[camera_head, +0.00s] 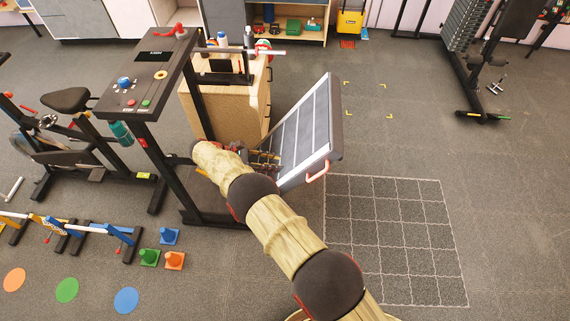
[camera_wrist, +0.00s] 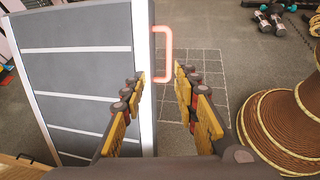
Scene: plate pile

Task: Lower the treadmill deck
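The treadmill deck (camera_head: 303,128) is a grey panel with pale stripes and a light frame, tilted up steeply beside the dark treadmill frame (camera_head: 205,212). In the wrist view the deck (camera_wrist: 85,65) fills the left side. A red-orange handle (camera_head: 317,172) sticks out from its edge; it also shows in the wrist view (camera_wrist: 170,52). My gripper (camera_wrist: 161,80) is open and empty, its yellow-and-dark fingers apart. In the wrist view the handle appears between and beyond the fingertips; I cannot tell the remaining distance. In the head view my arm partly covers the gripper and the deck's lower end.
A white grid (camera_head: 395,235) marks clear floor right of the deck. A wooden cabinet (camera_head: 228,110) stands behind the treadmill, and its console (camera_head: 145,80) is at left. Small cones (camera_head: 150,257) and hurdles (camera_head: 95,228) lie at lower left. A weight machine (camera_head: 480,60) stands far right.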

